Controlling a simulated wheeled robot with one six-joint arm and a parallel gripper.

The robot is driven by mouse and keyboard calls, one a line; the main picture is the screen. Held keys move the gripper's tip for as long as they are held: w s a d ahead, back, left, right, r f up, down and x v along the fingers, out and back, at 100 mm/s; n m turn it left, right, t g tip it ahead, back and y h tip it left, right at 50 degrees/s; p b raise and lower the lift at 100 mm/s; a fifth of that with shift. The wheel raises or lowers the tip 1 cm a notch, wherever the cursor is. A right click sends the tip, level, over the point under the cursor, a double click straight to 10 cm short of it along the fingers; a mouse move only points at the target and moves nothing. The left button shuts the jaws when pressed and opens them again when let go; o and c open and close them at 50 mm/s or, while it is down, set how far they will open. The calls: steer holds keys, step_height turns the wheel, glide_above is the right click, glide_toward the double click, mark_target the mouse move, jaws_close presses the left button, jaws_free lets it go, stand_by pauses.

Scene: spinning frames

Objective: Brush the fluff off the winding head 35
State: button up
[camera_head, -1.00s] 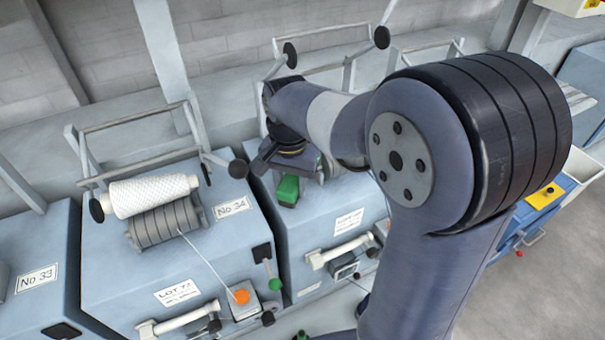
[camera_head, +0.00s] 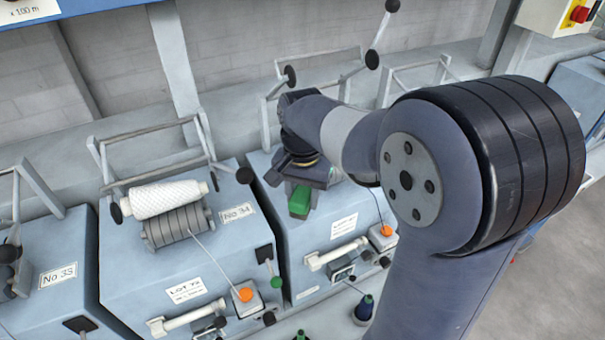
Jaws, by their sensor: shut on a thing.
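The winding head (camera_head: 345,255) right of the one labelled No 34 (camera_head: 238,213) is a blue-grey box with a white label and a pale handle. Its number plate is hidden or unreadable. My gripper (camera_head: 304,182) is over the top of this head, pointing down. It is shut on a green block-like thing (camera_head: 300,202), likely the brush, whose lower end is at the head's upper left. I cannot tell whether it touches the surface. My arm and gripper hide most of the drum area. No fluff can be made out.
Head No 34 carries a white bobbin (camera_head: 168,198) on a grooved grey drum (camera_head: 176,227), with a raised frame behind. An orange button (camera_head: 386,231) sits on the right head's front. Grey floor (camera_head: 540,290) is open at right.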

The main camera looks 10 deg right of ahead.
steer(key=shift+r+p, duration=1.6)
steer(key=shift+r, duration=0.6)
